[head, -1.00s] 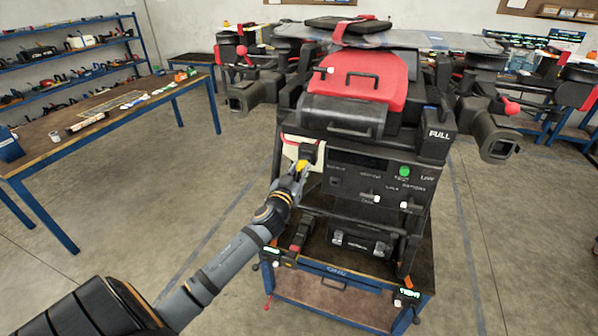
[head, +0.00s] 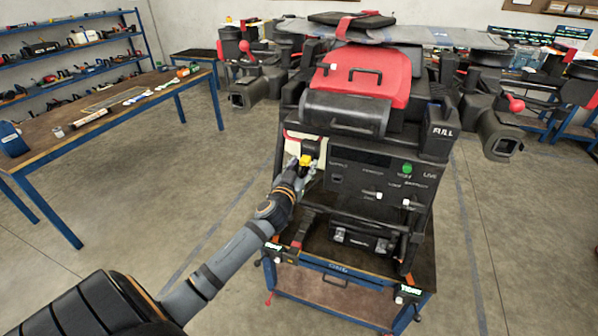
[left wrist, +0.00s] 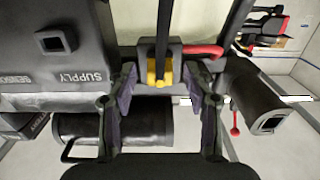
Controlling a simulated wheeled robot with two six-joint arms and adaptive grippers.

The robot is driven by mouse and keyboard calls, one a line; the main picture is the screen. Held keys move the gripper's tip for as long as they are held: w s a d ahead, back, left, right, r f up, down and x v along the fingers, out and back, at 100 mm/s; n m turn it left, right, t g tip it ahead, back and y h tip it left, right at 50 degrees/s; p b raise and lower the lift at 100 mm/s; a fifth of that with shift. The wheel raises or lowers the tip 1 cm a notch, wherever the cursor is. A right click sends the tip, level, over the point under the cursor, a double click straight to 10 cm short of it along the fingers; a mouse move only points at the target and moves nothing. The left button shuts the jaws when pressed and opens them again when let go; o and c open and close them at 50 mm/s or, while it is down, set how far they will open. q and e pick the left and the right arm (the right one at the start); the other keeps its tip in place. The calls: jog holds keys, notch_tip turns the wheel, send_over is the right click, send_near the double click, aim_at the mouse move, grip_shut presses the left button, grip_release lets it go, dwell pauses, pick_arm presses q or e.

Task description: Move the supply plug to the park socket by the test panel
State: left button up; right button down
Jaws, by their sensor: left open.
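The yellow supply plug (head: 306,159) sits at the left side of the black drone body, beside the test panel (head: 372,184). It also shows in the left wrist view (left wrist: 158,74) with a black cable or bar across it. My left gripper (head: 299,170) is at the plug. In the left wrist view my left gripper (left wrist: 160,84) is open, one finger on each side of the plug, with gaps visible. A square dark socket (left wrist: 55,42) shows there near upside-down "SUPPLY" lettering. I cannot tell which socket is the park socket. My right gripper is out of view.
The drone stands on a blue-framed cart (head: 345,300). Its red-topped tank (head: 360,75) and dark side arms stick out above and beside the panel. A workbench (head: 100,115) stands at the left. The floor between bench and cart is clear.

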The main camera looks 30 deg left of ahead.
pick_arm(q)
jog(key=v, duration=1.1)
jog(key=shift+s, duration=0.2)
jog(key=shift+f, duration=0.1)
jog(key=s+a+f+g, duration=0.1)
jog(key=a+f+g, duration=0.15)
jog(key=f, duration=0.65)
jog(key=s+a+f+g, duration=0.15)
jog(key=a+f, duration=0.25)
jog(key=f, duration=0.5)
jog(key=s+a+f+m+g, duration=0.1)
jog(key=s+f+g, duration=0.3)
jog(key=f, duration=0.6)
jog(key=s+a+f+g, duration=0.15)
jog(key=s+f, duration=0.35)
jog(key=f, duration=0.6)
jog(key=s+d+f+g+h, duration=0.1)
jog(key=s+d+f+g, duration=0.1)
jog(key=s+d+f, duration=0.3)
jog(key=s+d+f+m+g+h, duration=0.1)
jog(key=s+d+f+g, duration=0.1)
jog(key=s+d+f, duration=0.3)
jog(key=s+d+f+m+g+h, duration=0.1)
jog(key=s+d+f, duration=0.4)
jog(key=s+f, duration=0.6)
jog(key=s+g, duration=0.1)
jog(key=s, duration=0.6)
jog(key=shift+s+d+g+h, duration=0.3)
jog(key=shift+s+d+g, duration=0.05)
jog(key=shift+s+d, duration=0.05)
